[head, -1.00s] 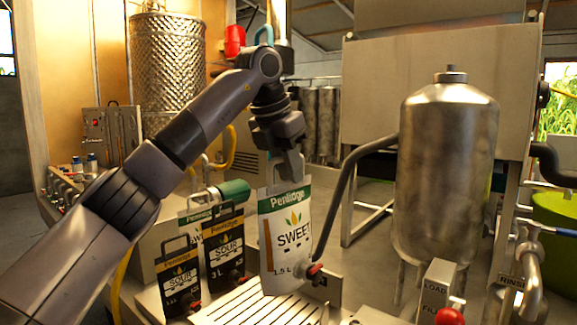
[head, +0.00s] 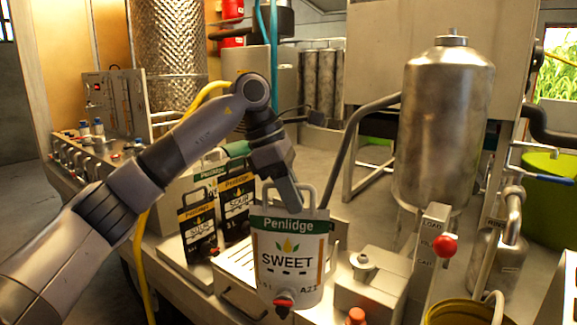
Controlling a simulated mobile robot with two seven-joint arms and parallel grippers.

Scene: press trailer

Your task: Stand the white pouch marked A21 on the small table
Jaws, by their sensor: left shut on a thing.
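The white pouch marked A21 (head: 290,245) hangs upright in the head view, with a green Penlidge band, the word SWEET and a red tap at its bottom. My left gripper (head: 291,196) is shut on the pouch at its top, by the handle. I cannot make out which surface is the small table. My right gripper is not in view.
A steel tank (head: 447,140), a red-knobbed lever (head: 444,246) and a metal box (head: 372,290) stand to the right. A yellow bucket (head: 468,312) is at the lower right.

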